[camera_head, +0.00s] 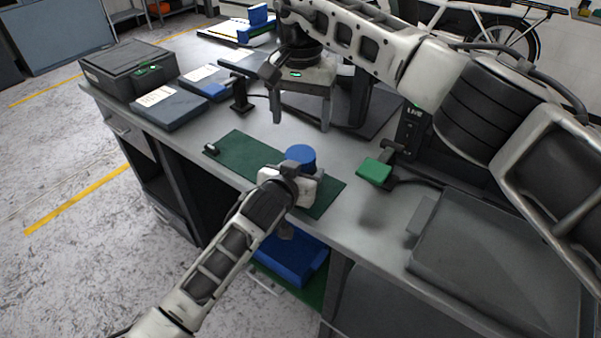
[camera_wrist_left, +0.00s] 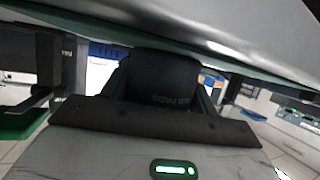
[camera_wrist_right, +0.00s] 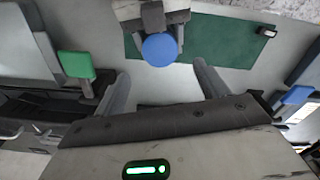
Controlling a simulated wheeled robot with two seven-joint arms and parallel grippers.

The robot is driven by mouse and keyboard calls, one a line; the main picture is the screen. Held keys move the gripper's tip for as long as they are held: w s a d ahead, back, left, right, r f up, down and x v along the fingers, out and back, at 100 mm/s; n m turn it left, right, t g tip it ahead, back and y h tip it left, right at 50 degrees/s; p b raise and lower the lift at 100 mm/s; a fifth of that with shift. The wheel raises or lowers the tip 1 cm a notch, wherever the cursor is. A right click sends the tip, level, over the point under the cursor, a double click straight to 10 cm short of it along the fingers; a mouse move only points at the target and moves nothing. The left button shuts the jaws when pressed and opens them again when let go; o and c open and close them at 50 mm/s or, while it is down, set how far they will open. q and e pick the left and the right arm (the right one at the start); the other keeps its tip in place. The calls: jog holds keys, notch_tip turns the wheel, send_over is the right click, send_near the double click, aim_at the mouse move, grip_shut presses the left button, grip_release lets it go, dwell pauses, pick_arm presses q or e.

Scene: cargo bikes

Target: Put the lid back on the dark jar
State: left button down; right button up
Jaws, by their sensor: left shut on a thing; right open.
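The dark jar (camera_wrist_left: 160,82) stands between the fingers of my left gripper (camera_head: 291,182), which is shut on it over the green mat (camera_head: 240,150). Its printed label shows upside down in the left wrist view. A round blue lid (camera_head: 300,156) shows on top of the jar; it also shows as a blue disc in the right wrist view (camera_wrist_right: 160,49). Whether it is fully seated I cannot tell. My right gripper (camera_head: 301,118) is open and empty, beyond the jar and above the bench. In the right wrist view the blue disc lies past its open fingers (camera_wrist_right: 162,85).
A green pad (camera_head: 374,171) on a dark stand is right of the mat. A black case (camera_head: 125,70) and a dark flat box (camera_head: 168,106) are at the left. A grey tray (camera_head: 490,260) fills the right. A blue bin (camera_head: 290,258) sits below the bench top.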

aim_at(301, 154)
jog(key=shift+n, duration=0.5)
jog(key=shift+f, duration=0.15)
jog(key=shift+f, duration=3.85)
jog(key=c, duration=1)
jog(key=m, duration=0.4)
jog(key=shift+m, duration=0.3)
jog(key=m, duration=0.5)
jog(key=shift+m, duration=0.4)
